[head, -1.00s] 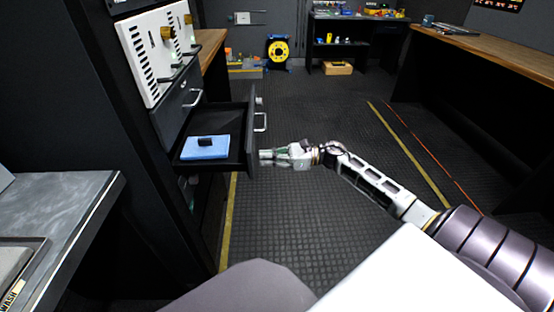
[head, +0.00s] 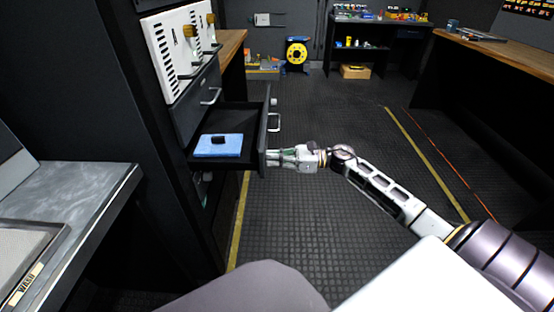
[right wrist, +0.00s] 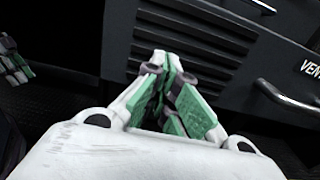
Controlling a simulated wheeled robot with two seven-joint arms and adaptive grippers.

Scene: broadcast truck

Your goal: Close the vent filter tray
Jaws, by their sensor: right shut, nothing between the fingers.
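The vent filter tray (head: 263,140) is an open dark drawer pulled out of the cabinet at left in the head view. A blue pad with a small black block on it (head: 218,146) lies inside. Its front, with a louvred panel and a "VENT" label (right wrist: 312,68), fills much of the right wrist view. My right gripper (head: 272,156) is shut and empty, its fingertips at the outer face of the tray front, below the handle; whether they touch cannot be told. Green-and-white fingers at the left edge of the right wrist view look like my left gripper (right wrist: 14,62), cut off.
Another drawer (head: 196,100) above the tray sits shut. A grey worktop (head: 75,205) stands at the left front. The dark floor (head: 340,110) right of the tray is clear, with a wooden-topped bench (head: 500,55) beyond it.

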